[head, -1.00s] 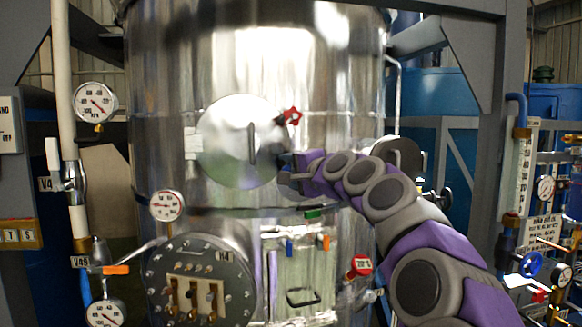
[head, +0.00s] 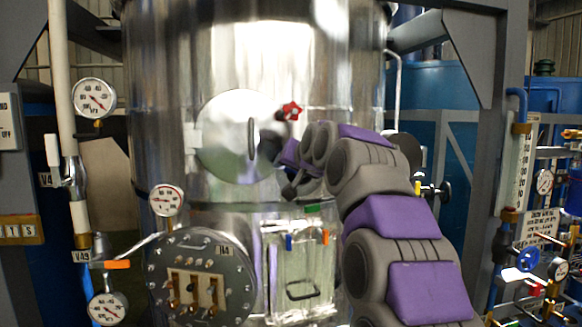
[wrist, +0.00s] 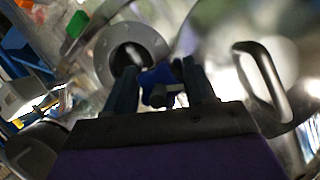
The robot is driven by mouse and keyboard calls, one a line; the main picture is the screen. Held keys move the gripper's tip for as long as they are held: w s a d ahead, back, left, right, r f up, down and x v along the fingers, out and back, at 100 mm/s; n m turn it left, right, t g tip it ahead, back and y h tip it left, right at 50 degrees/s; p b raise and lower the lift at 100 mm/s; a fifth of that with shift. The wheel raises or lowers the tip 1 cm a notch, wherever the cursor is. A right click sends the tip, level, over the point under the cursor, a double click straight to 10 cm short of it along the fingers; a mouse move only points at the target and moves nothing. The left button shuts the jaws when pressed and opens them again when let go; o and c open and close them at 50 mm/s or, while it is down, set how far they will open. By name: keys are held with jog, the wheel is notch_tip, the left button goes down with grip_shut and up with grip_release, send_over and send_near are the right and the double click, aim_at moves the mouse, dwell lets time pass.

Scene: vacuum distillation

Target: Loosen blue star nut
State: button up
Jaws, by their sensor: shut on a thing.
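The blue star nut (wrist: 158,82) sits between the two fingers of my gripper (wrist: 157,74) in the wrist view, with a short metal stud pointing toward the camera. My gripper is shut on the nut. In the head view my arm reaches in from the lower right to the tank hatch's right edge; the nut itself cannot be made out there. The round polished hatch (head: 231,137) lies flat against the steel tank (head: 170,90). A red star knob (head: 291,111) stands at the hatch's upper right.
The hatch handle (wrist: 262,85) is close on the right in the wrist view. A round flanged port (wrist: 128,52) is just behind the left finger. Below the hatch are a bolted flange (head: 200,280) and a pressure gauge (head: 166,200).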

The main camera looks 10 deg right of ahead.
jog(key=n+h, duration=0.1)
jog(key=f+n+h, duration=0.1)
jog(key=n, duration=0.1)
jog(key=shift+w+d+f+n+g+h, duration=0.1)
jog(key=shift+w+f+n+g+h, duration=0.05)
jog(key=shift+f+n+g+h, duration=0.2)
jog(key=shift+n+h, duration=0.65)
jog(key=shift+n, duration=0.3)
jog(key=shift+d+r+n+h, duration=0.1)
jog(key=shift+n+h, duration=0.2)
jog(key=shift+n, duration=0.1)
jog(key=shift+s+r, duration=0.2)
jog(key=shift+r, duration=0.45)
jog(key=o, duration=1)
jog(key=shift+w+a, duration=0.15)
jog(key=shift+a, duration=0.05)
jog(key=shift+c, duration=0.2)
jog(key=shift+s, duration=0.2)
